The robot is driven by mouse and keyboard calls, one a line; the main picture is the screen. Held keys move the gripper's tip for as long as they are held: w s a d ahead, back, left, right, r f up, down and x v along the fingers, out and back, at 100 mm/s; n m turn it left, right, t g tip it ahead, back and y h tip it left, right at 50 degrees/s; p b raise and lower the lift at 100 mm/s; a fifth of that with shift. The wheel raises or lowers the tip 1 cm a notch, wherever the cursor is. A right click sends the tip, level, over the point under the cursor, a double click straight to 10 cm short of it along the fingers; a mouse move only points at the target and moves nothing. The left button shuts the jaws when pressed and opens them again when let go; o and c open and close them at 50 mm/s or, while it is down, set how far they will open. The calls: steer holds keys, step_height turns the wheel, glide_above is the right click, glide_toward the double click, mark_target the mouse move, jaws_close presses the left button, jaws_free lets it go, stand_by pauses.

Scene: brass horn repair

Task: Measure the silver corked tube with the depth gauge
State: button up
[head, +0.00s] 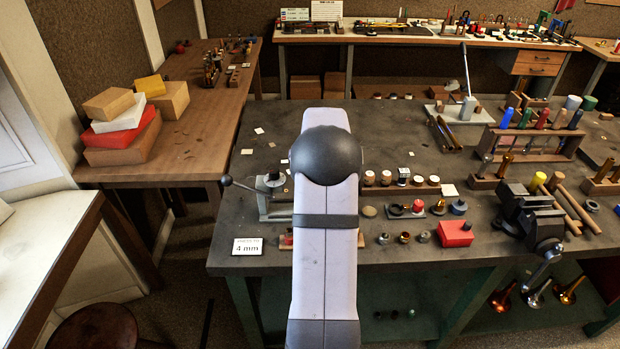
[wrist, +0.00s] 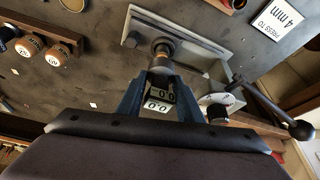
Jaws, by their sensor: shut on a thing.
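In the wrist view my gripper (wrist: 162,77) has its two dark blue fingers shut on a small block with "0.0" readouts, which looks like the depth gauge (wrist: 158,98). Just beyond the fingertips a short round piece with a brownish top (wrist: 163,50) stands over the metal base plate of the press (wrist: 205,58). It may be the corked tube, but I cannot tell, nor whether the gauge touches it. In the head view my own arm hides my gripper and the gauge. The press (head: 272,184) shows partly there, left of my arm.
The press lever with its black ball (wrist: 302,130) sticks out beside my gripper. A "PRESS TO 4 mm" card (wrist: 281,20) lies near the press. Numbered corks (wrist: 30,45) stand in a wooden rack. A red box (head: 455,233) and a vise (head: 530,215) are further right.

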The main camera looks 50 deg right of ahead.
steer(key=shift+f+b, duration=1.1)
steer(key=shift+f, duration=0.5)
steer(key=o, duration=1.6)
steer(key=shift+r, duration=0.15)
steer(key=shift+r+p, duration=2.6)
steer(key=shift+r, duration=0.8)
